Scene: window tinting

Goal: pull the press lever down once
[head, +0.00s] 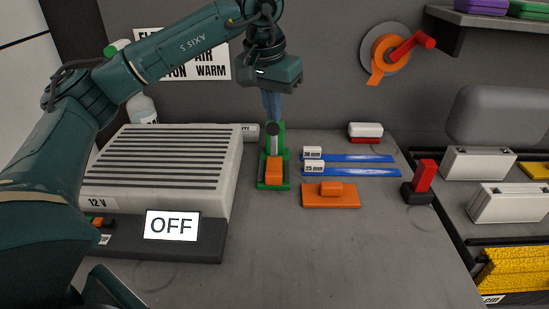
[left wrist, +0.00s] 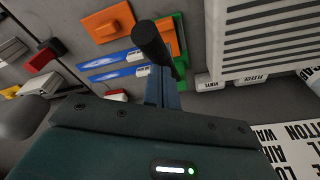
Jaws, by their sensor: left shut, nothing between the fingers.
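The press (head: 260,178) is a small green stand with an orange block (head: 273,170) at its front, upright on the grey table. In the left wrist view the black lever (left wrist: 152,45) stands right in front of the fingers. My left gripper (head: 271,112) points down with its blue fingers shut and empty, just above or behind the lever end; I cannot tell whether they touch it. My right gripper is not in view.
A white ribbed 12 V box (head: 180,165) with an OFF sign (head: 171,225) stands left of the press. The front middle of the table is clear.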

